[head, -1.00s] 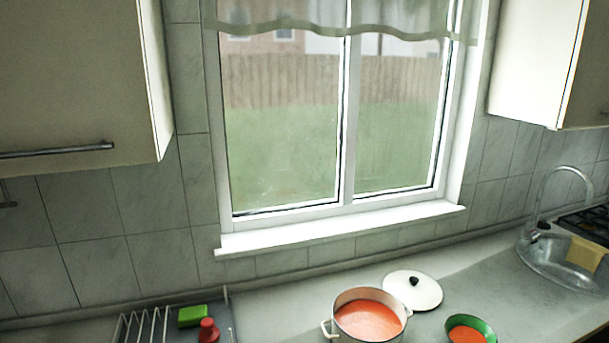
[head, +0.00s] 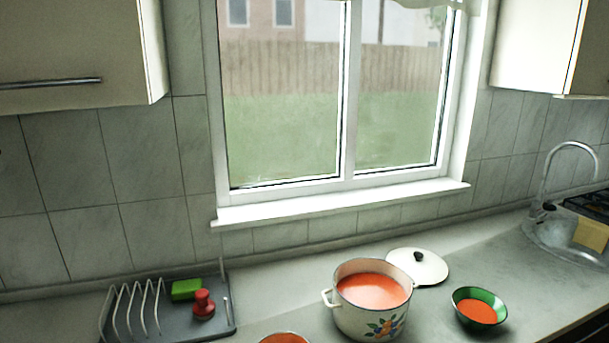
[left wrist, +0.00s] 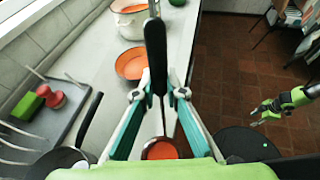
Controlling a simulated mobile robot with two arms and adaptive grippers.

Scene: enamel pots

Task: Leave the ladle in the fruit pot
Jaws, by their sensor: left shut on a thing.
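The fruit pot (head: 372,323) is white enamel with painted fruit and orange-red soup inside. It stands on the counter in the head view, and its white side shows at the top of the left wrist view (left wrist: 125,27). My left gripper (left wrist: 157,85) is shut on the ladle's black handle (left wrist: 155,45), in the left wrist view only. The thin stem runs down to a round brown-rimmed shape with red inside (left wrist: 161,150); I cannot tell whether this is the ladle's bowl or a vessel below. My right gripper (left wrist: 261,112) is open and empty, over the floor side.
A white lid (head: 420,266) lies behind the pot. A green bowl (head: 480,308) of red soup stands right of it; an orange bowl (left wrist: 131,64) stands left. The rack (head: 135,308), green sponge (head: 186,290) and red-handled item (head: 203,303) are further left. A dark pan (left wrist: 64,160) is near.

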